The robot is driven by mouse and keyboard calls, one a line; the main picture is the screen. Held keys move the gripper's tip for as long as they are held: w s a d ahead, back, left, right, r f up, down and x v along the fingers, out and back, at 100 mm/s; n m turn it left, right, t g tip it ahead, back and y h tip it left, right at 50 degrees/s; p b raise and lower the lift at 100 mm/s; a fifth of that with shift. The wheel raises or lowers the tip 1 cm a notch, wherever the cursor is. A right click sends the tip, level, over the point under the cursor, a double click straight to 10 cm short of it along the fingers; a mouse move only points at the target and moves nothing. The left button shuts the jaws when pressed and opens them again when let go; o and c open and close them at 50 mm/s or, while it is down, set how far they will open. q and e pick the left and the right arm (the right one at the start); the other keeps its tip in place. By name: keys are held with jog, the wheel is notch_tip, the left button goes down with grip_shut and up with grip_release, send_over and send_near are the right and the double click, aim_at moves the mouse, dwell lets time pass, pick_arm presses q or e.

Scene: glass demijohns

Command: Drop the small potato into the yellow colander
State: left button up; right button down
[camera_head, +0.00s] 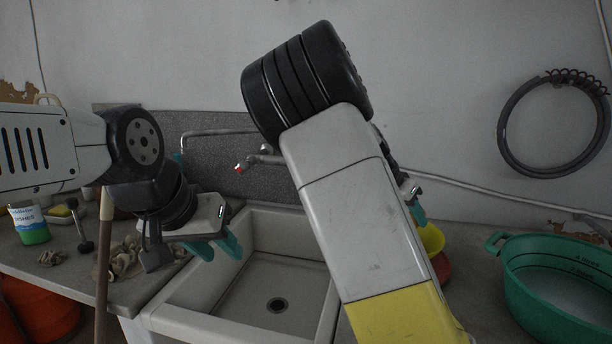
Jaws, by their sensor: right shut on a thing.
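The yellow colander (432,240) shows only as a small part of its side, just past my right forearm, which hides the rest. My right gripper (416,208) is mostly hidden behind that forearm. Its teal fingertips show just above the colander in the picture. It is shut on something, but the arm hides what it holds. I cannot see the small potato. My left gripper (217,247) is open and empty, with its two teal fingers apart over the left rim of the sink.
A white sink (255,275) lies in the middle, with a tap (262,158) behind it. A reddish bowl (444,267) shows below the colander. A large green tub (566,315) stands at the right. Cloths (128,262) and a labelled container (30,226) are on the left counter.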

jog(key=shift+f, duration=1.95)
jog(key=c, duration=0.8)
grip_release()
jog(key=shift+o, duration=0.2)
jog(key=shift+r, duration=0.1)
jog(key=v, duration=0.7)
jog(key=shift+a+r, duration=0.25)
jog(key=shift+s, duration=0.15)
